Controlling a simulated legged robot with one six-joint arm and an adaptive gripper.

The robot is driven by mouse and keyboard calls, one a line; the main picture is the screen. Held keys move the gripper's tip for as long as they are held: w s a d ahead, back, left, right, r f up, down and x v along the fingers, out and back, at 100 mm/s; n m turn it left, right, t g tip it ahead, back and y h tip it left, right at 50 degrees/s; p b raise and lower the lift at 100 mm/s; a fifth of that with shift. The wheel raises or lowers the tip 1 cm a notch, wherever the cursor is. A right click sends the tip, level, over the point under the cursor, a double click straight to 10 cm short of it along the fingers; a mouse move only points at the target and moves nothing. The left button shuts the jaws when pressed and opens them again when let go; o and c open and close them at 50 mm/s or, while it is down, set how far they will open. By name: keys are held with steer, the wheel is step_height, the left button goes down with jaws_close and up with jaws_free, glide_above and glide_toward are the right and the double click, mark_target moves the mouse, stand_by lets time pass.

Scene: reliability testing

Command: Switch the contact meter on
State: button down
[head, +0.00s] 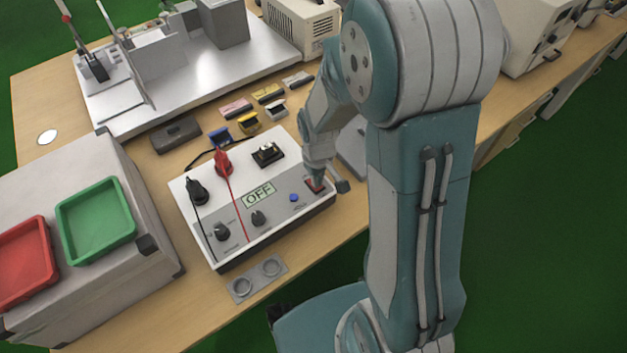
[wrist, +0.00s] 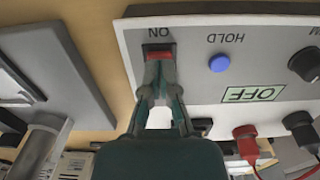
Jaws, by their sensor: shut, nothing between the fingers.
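The contact meter (head: 233,236) is a white and grey box on the table, and its display (head: 258,195) reads OFF. Its red switch (head: 315,184) is at the right end of the panel. In the wrist view the red switch (wrist: 159,54) sits below the word ON, which appears upside down. My gripper (head: 318,178) is shut and empty, with its fingertips (wrist: 160,70) at the switch, partly covering it. I cannot tell whether they press it. A blue HOLD button (wrist: 221,63) is beside the switch, and the display (wrist: 253,94) also reads OFF there.
Red and black plugs (head: 223,162) with cables stand on the meter. A grey box with a green tray (head: 95,220) and a red tray (head: 24,262) is at left. A metal fixture plate (head: 190,85) is behind. A two-hole plate (head: 258,279) lies in front.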

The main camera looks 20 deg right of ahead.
steer(key=shift+f, duration=0.45)
stand_by(0.3)
steer(key=shift+r, duration=3.5)
steer(key=s+r+m+t, duration=0.1)
steer(key=s+r+t, duration=0.1)
steer(key=s+r, duration=0.5)
steer(key=s+r+m+t, duration=0.2)
steer(key=s+r, duration=0.5)
steer(key=r, duration=0.4)
steer(key=shift+r+m+t, duration=0.3)
steer(key=shift+r+t, duration=0.05)
steer(key=shift+t, duration=0.45)
